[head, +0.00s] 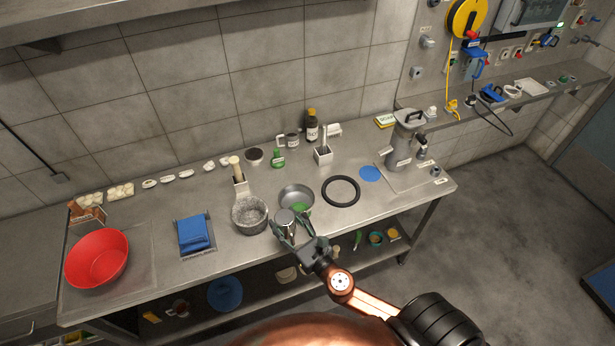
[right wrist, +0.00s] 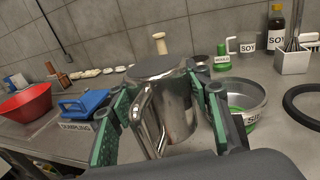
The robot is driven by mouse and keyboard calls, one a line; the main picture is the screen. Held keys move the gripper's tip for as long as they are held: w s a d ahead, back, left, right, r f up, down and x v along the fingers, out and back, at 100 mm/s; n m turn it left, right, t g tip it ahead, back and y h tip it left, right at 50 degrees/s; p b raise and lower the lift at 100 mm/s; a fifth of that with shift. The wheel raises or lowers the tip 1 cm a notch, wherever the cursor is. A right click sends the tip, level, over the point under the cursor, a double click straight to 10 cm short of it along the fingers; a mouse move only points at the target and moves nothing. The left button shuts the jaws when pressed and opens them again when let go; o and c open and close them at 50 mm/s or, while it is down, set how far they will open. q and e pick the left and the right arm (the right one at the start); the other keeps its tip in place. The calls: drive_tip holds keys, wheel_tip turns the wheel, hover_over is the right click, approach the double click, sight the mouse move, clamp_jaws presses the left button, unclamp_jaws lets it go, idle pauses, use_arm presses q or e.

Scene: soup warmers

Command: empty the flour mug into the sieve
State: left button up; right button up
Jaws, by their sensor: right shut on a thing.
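My right gripper (head: 292,238) is shut on a shiny metal mug (head: 285,221), with a finger on each side of it. In the right wrist view the mug (right wrist: 165,105) fills the middle, its handle facing the camera; the gripper (right wrist: 160,110) flanks it. I cannot make out any flour in it. A shallow round metal bowl (head: 297,194), with green showing inside, is just behind and right of the mug. In the right wrist view this bowl (right wrist: 257,97) carries a partly hidden label starting "SI", apparently the sieve. My left gripper is out of view.
A grey stone mortar (head: 249,217) stands close left of the mug, and a black ring (head: 341,190) lies right of the bowl. A blue item (head: 195,233) and a red bowl (head: 97,258) are farther left. A tall metal urn (head: 402,145) stands at the right.

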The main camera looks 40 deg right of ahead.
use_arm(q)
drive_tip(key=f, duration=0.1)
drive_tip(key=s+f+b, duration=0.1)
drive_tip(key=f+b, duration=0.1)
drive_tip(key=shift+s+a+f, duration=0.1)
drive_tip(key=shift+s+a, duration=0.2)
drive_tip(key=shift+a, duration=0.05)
use_arm(e)
drive_tip(key=w+d+f+n, duration=0.2)
drive_tip(key=w+d+n, duration=0.4)
drive_tip(key=w+d, duration=0.6)
drive_tip(key=d, duration=0.3)
drive_tip(key=shift+d+h, duration=0.3)
drive_tip(key=shift+d, duration=0.1)
